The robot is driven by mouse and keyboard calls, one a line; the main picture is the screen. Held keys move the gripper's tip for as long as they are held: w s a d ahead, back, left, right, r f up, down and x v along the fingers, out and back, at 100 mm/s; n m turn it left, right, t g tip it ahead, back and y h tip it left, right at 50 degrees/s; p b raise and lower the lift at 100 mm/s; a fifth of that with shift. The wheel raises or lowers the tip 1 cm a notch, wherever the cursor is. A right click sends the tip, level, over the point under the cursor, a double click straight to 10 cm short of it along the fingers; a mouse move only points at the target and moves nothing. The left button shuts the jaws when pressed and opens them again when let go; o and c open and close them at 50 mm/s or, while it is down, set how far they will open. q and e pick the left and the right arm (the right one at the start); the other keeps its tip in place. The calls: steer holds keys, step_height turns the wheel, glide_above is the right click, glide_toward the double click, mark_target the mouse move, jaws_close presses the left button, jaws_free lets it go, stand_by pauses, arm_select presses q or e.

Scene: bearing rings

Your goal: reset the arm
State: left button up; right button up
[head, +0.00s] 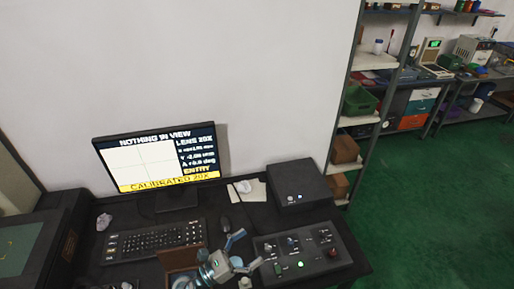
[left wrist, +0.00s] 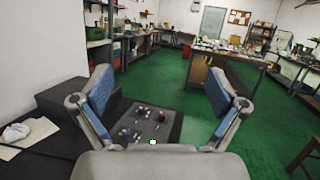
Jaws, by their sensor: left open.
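My left gripper (head: 244,252) is at the bottom middle of the head view, above the desk between the keyboard (head: 153,241) and the control box (head: 300,254). Its two blue-padded fingers are spread wide in the left wrist view (left wrist: 160,82), with nothing between them. The control box also shows in the left wrist view (left wrist: 150,122), beyond and below the fingers. My right gripper is not in view. No bearing ring can be made out clearly.
A monitor (head: 158,160) reading "NOTHING IN VIEW" stands at the back of the desk. A dark box (head: 298,187) stands behind the control box. A brown open box (head: 181,258) lies left of the gripper. A shelf rack (head: 379,62) stands right, beside green floor (head: 430,190).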

arm_select(q)
steer(key=w+a+n+t+y, duration=0.4)
steer(key=a+n+t+y, duration=0.6)
steer(key=n, duration=1)
steer(key=s+a+f+n+g+y, duration=0.3)
steer(key=a+f+n+g+y, duration=0.15)
steer(key=f+n, duration=0.4)
steer(key=s+a+f+n+g+y, duration=0.3)
steer(key=a+f+n+y, duration=0.3)
steer(key=n, duration=0.3)
steer(key=s+d+f+n+g+h, duration=0.1)
steer(key=s+f+n+g, duration=0.4)
steer(key=s, duration=0.4)
steer(key=s+f+n+g+h, duration=0.25)
steer(key=s+f+g, duration=0.25)
steer(key=s+f, duration=0.35)
step_height(320, 180, down, 26)
steer(key=s+f+g+y, duration=0.1)
steer(key=s, duration=0.2)
steer(key=s+a+f+g, duration=0.1)
steer(key=s+a+f, duration=0.2)
steer(key=s+f, duration=1)
steer(key=s, duration=0.3)
steer(key=shift+s+f, duration=0.35)
steer(key=shift+c, duration=0.2)
